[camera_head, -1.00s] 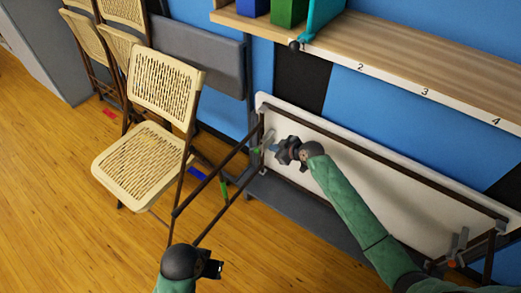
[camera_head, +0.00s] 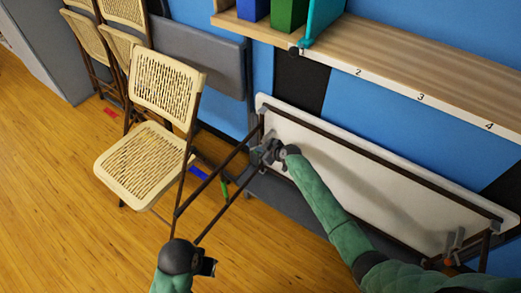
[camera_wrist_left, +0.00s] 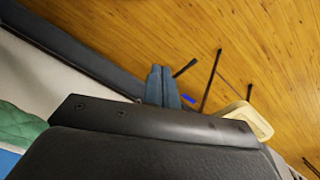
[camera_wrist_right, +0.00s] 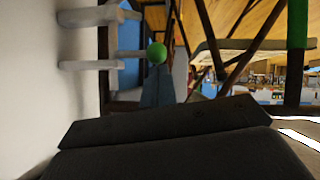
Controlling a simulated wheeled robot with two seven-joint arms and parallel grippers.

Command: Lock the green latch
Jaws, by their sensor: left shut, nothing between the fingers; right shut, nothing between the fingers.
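The green latch shows as a round green knob (camera_wrist_right: 157,52) in the right wrist view, just beyond the tips of my right gripper (camera_wrist_right: 158,82). I cannot tell whether the tips touch it. In the head view my right gripper (camera_head: 263,153) is at the left end of the tipped table's underside and hides the knob there. The right gripper is shut and empty. My left gripper (camera_head: 208,266) is low in the head view, away from the table, shut and empty; its fingers also show in the left wrist view (camera_wrist_left: 162,86).
The white table (camera_head: 345,178) lies on its side against the blue wall, with dark folding legs (camera_head: 212,180) reaching out. A second bracket (camera_head: 453,243) with an orange-red part is at its right end. A wooden shelf (camera_head: 400,62) is above. Folding chairs (camera_head: 145,165) stand left.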

